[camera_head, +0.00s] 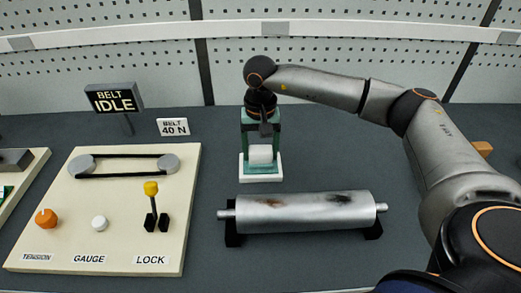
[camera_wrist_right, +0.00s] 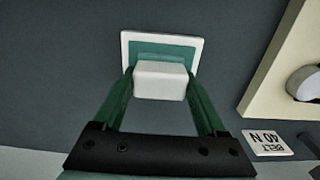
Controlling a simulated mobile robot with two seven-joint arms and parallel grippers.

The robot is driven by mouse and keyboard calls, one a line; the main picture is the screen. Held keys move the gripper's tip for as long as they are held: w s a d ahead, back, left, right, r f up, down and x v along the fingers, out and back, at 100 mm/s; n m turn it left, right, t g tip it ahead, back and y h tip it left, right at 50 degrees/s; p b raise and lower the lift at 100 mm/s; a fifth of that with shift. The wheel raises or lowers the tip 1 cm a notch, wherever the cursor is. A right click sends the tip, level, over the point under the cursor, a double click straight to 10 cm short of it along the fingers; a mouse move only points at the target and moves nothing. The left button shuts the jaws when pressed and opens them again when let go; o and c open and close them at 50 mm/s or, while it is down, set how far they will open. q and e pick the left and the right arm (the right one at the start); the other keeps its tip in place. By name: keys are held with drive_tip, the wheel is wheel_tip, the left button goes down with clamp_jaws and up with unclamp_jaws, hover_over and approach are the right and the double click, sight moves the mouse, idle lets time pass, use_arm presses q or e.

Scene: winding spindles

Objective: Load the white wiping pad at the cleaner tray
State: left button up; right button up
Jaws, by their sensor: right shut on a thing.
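The white wiping pad (camera_head: 261,155) is a small white block between the green fingers of my right gripper (camera_head: 261,149). The right wrist view also shows the pad (camera_wrist_right: 160,81) held between the two fingertips. The cleaner tray (camera_head: 261,178), with a white rim and green inside, lies on the table directly below the pad. In the right wrist view the tray (camera_wrist_right: 160,35) shows partly behind the pad. I cannot tell whether the pad touches the tray. My left gripper is not in view.
A grey roller (camera_head: 290,212) with dark smudges rests on black supports in front of the tray. A cream panel (camera_head: 110,222) with belt, knobs and yellow-topped lever stands left. A "BELT IDLE" sign (camera_head: 113,98) and "BELT 40 N" card (camera_head: 173,127) are behind it.

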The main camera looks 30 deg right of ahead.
sight(260, 149)
idle(0.4)
drive_tip(key=shift+r+p, duration=2.3)
drive_tip(key=shift+r, duration=1.2)
